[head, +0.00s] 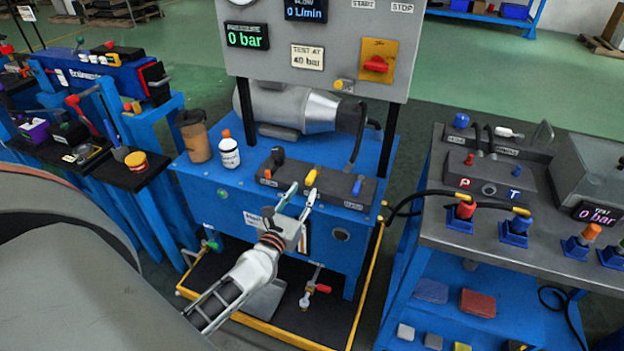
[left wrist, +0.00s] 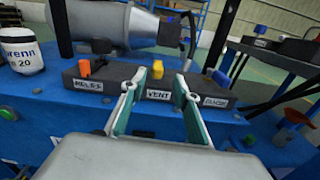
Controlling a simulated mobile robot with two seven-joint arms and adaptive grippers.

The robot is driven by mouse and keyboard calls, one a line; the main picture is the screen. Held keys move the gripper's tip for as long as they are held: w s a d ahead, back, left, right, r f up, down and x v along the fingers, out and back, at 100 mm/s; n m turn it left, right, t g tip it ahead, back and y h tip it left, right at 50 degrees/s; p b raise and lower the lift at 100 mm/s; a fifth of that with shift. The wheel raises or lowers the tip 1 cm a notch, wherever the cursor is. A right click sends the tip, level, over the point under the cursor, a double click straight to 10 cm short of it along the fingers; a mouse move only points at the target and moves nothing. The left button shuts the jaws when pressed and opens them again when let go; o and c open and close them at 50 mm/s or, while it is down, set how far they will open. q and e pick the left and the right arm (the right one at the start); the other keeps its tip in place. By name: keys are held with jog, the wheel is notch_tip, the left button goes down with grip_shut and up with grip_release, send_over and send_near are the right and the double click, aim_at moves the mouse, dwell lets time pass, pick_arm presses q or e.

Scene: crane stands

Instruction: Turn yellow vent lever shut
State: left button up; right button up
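The yellow vent lever (head: 311,177) stands up from the middle of a dark valve block (head: 335,189) on the blue bench. In the left wrist view the yellow lever (left wrist: 157,69) shows above the VENT label, in the gap between my fingers. My left gripper (head: 300,192) is open and empty, its fingertips just in front of the block. In the left wrist view the gripper (left wrist: 156,88) has one finger on each side of the lever's line. I cannot tell whether the tips touch the block. My right gripper is not in view.
A white bottle (head: 229,152) and a brown container (head: 194,137) stand to the left. A grey cylinder (head: 305,108) and a gauge panel (head: 335,70) reading 0 bar are behind.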

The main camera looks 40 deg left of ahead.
aim_at(307, 183)
pick_arm(q)
jog(key=shift+w+a+n, duration=0.25)
jog(key=shift+a+n, duration=0.05)
jog(key=shift+n, duration=0.1)
jog(key=shift+w+a, duration=0.1)
jog(key=shift+w, duration=0.25)
jog(key=x, duration=0.6)
jog(key=shift+w, duration=0.3)
grip_shut()
